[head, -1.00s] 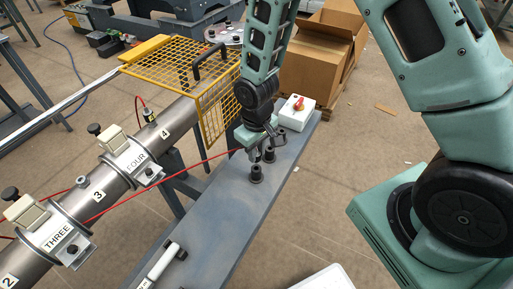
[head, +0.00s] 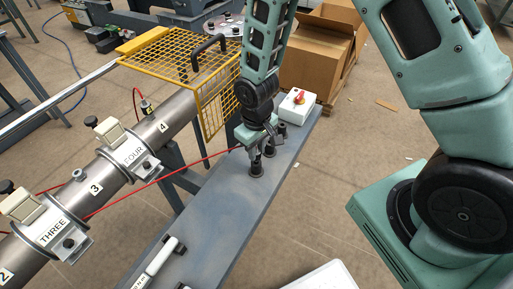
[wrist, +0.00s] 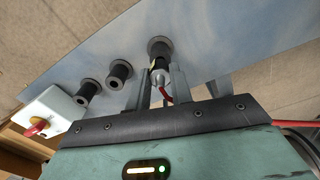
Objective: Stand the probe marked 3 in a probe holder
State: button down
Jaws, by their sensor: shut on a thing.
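My gripper (head: 257,156) is shut on a probe, low over the bench. In the wrist view the probe (wrist: 160,76) shows between the fingers as a short pale and dark body with a red cable; no number is readable on it. Its end lines up with the nearest probe holder (head: 256,169), a black flanged cylinder that also shows in the wrist view (wrist: 159,46). I cannot tell whether the end is inside the holder or just above it. Two more black holders (wrist: 119,71) (wrist: 88,91) stand in a row beside it and look empty.
A white switch box (head: 297,105) with a red knob stands at the bench's far end. The red cable (head: 160,184) runs from the pipe (head: 110,171) to my gripper. A yellow mesh guard (head: 182,72) stands at left.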

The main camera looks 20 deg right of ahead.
jog(key=shift+f+b, duration=0.6)
jog(key=shift+f, duration=0.4)
jog(key=c, duration=1.2)
grip_release()
jog(key=shift+o, duration=0.2)
notch_tip(320, 180, up, 18)
jog(key=p, duration=0.1)
jog(key=shift+f, duration=0.25)
